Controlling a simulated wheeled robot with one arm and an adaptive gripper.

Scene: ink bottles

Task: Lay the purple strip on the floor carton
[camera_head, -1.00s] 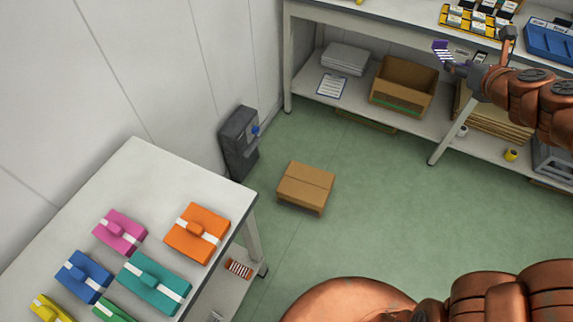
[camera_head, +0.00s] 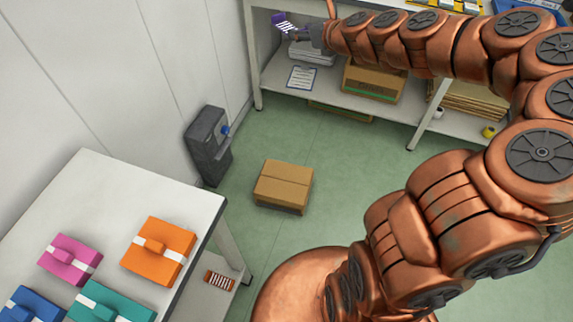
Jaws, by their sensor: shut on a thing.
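The purple strip (camera_head: 283,22), with white marks on it, is at the tip of my gripper (camera_head: 296,30) at the top of the view. My gripper is shut on the strip and holds it in the air, in front of the shelving. The fingertips are small and partly hidden by the strip. The floor carton (camera_head: 284,186) is a closed brown box on the green floor. Its top is bare. The strip appears well above and behind it in the picture, apart from it.
A grey dispenser-like unit (camera_head: 209,145) stands by the wall, left of the carton. A white table (camera_head: 95,180) with coloured boxes fills the lower left. An open brown box (camera_head: 373,82) and a clipboard (camera_head: 301,77) are on the lower shelf. Green floor around the carton is free.

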